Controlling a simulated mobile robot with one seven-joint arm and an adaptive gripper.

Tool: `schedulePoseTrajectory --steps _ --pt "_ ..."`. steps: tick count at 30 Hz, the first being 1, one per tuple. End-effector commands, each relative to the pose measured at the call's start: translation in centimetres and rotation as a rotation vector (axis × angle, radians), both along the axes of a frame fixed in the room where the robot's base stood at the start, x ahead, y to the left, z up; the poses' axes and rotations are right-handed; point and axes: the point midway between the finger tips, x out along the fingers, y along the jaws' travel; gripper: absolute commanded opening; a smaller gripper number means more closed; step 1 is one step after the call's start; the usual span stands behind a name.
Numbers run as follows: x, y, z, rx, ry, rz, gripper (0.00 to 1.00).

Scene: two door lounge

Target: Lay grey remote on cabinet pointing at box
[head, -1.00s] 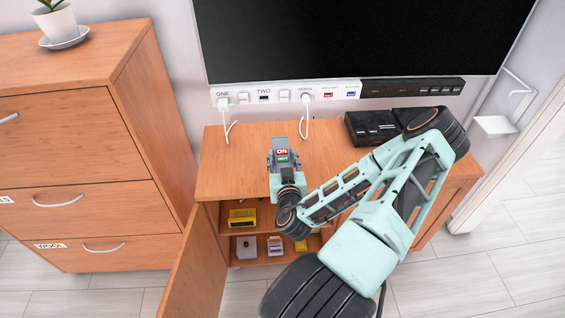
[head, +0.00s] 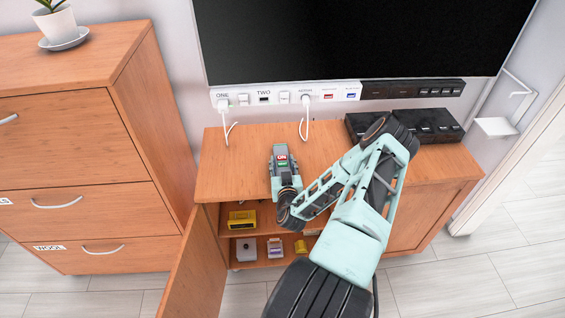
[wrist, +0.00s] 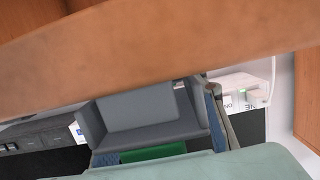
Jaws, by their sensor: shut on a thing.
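In the wrist view the grey remote (wrist: 150,118) fills the space between the fingers, with a green patch below. Whether it touches the wood I cannot tell. Two black boxes, a left box (head: 370,128) and a right box (head: 437,125), stand at the back right of the cabinet top; my arm partly covers the left one.
The cabinet's left door (head: 197,270) is open; a yellow device (head: 242,218) and small items sit on its shelves. A white socket strip (head: 264,98) with two plugged cables is under the TV (head: 350,40). A drawer unit (head: 80,150) stands left. The cabinet top between remote and boxes is clear.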

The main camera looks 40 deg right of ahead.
Motion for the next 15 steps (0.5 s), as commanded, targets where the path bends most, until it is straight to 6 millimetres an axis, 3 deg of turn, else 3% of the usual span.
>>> schedulePoseTrajectory --steps 8,9,13,15 --pt "0.00 -0.05 -0.24 0.000 -0.002 -0.001 0.12" --pt "-0.01 -0.03 -0.32 0.000 0.000 -0.001 0.41" --pt "0.00 -0.02 -0.20 -0.001 -0.001 -0.001 0.55" --pt "0.00 -0.01 -0.19 -0.001 -0.001 -0.001 0.57"
